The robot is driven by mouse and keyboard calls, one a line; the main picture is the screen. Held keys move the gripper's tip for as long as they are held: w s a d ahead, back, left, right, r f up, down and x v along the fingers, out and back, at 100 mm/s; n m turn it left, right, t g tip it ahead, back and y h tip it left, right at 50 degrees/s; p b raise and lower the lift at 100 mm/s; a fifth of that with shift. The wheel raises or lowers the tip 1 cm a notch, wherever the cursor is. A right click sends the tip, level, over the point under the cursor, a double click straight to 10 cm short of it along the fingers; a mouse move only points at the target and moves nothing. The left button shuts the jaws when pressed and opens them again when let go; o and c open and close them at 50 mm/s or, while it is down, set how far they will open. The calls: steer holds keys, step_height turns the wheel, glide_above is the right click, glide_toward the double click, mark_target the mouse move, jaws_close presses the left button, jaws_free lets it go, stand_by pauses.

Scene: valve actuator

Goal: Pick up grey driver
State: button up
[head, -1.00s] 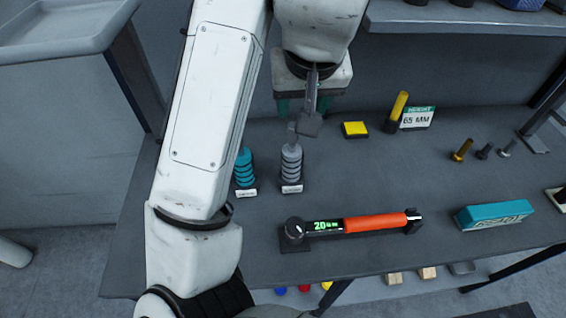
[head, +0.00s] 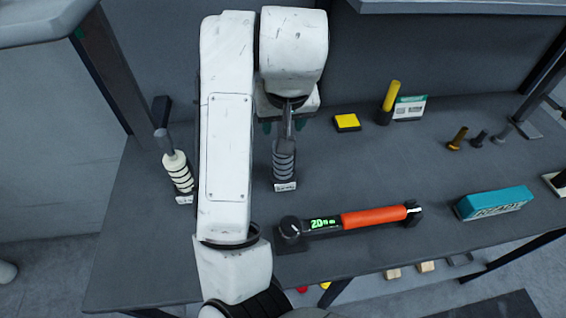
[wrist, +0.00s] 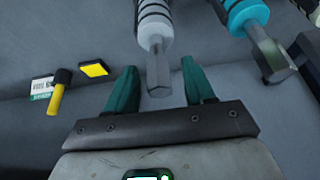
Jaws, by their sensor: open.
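The grey driver (head: 284,160) stands upright on the bench behind a small label, its grey ribbed body below and its metal shaft on top. It also shows in the wrist view (wrist: 153,30), its shaft reaching toward the space between my fingers. My gripper (head: 284,126) is open, with teal fingers. In the wrist view my gripper (wrist: 159,70) has one finger on each side of the shaft's end, with gaps visible. Nothing is held. Whether the fingers are level with the shaft in depth is hard to tell.
A teal driver (wrist: 245,14) stands beside the grey one, hidden by my arm in the head view. A white driver (head: 178,172) is farther left. An orange-handled torque tool (head: 375,218) lies in front. A yellow block (head: 346,122) and yellow-handled tool (head: 390,96) are right.

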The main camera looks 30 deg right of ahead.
steer(key=shift+w+f, duration=0.2)
steer(key=shift+f, duration=0.25)
jaws_close()
stand_by(1.1)
